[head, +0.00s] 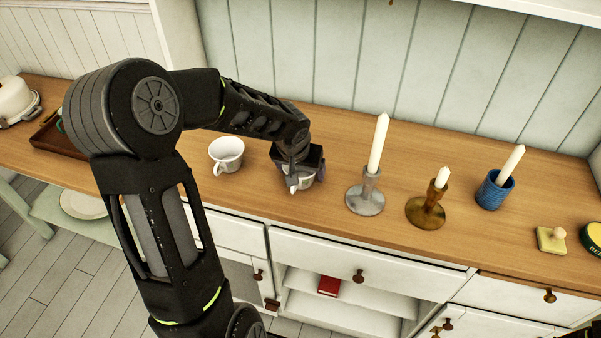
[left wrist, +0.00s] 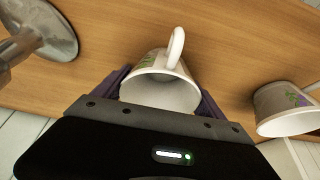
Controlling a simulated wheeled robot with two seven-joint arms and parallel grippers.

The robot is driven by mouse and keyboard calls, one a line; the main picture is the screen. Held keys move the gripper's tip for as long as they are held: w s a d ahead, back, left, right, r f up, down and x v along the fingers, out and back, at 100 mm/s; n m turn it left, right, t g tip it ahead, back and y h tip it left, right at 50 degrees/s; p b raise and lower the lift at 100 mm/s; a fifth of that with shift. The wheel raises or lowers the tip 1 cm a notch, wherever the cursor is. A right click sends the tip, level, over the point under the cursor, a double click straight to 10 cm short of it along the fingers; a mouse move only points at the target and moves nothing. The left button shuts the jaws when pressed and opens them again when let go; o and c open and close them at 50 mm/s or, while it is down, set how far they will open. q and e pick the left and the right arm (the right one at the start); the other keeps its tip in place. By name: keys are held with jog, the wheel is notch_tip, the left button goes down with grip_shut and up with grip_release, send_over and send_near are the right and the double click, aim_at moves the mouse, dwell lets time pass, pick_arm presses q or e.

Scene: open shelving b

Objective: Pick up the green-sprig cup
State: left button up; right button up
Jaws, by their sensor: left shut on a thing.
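My left gripper (head: 304,176) is over the wooden counter and is shut on a white cup. The cup (head: 298,184) is mostly hidden under the gripper in the head view. In the left wrist view the held cup (left wrist: 165,85) sits between the two fingers, with its handle pointing away from the palm. A small patch of green print shows on its side, so it looks like the green-sprig cup. Whether it touches the counter is hard to tell. My right gripper is not in view.
A second white cup (head: 227,154) stands left of the gripper; a purple and green print shows on it in the left wrist view (left wrist: 286,108). A silver candlestick (head: 366,198) stands close right. Beyond are a brass candlestick (head: 427,212) and a blue holder (head: 493,194).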

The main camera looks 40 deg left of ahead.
pick_arm(q)
jog(key=shift+r, duration=0.1)
notch_tip(320, 180, up, 10)
dwell(0.4)
dwell(0.5)
